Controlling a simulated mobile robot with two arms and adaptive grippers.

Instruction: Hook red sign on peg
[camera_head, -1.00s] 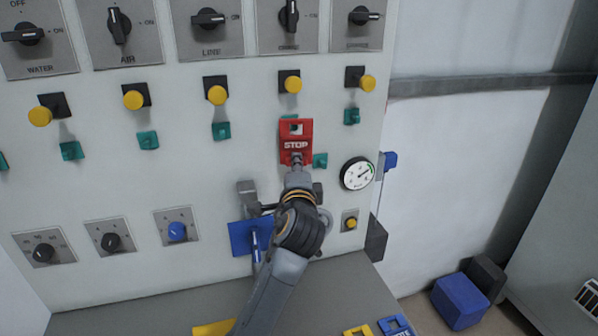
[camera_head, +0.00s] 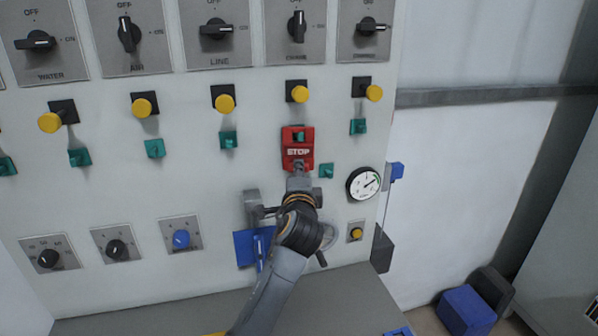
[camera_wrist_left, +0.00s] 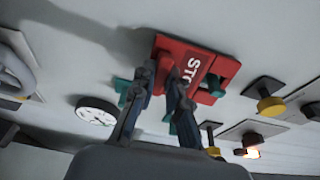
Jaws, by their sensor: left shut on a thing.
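The red sign (camera_head: 298,158) with white "STOP" lettering is upright against the white panel in the head view. Its upper part has a square hole, and a green peg (camera_head: 298,136) shows in that hole. My left gripper (camera_head: 298,167) is shut on the sign's lower edge, with the arm reaching up from below. In the left wrist view the two fingers (camera_wrist_left: 162,85) close on the red sign (camera_wrist_left: 195,65), and green shows in its hole (camera_wrist_left: 212,83). How deep the peg sits in the hole is hard to tell. My right gripper is out of view.
Other green pegs (camera_head: 228,140) line the panel (camera_head: 110,190) under yellow buttons (camera_head: 224,103). A green block (camera_head: 326,170) and a round gauge (camera_head: 363,184) are right of the sign. A blue sign (camera_head: 245,249) is lower left, partly behind my arm.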

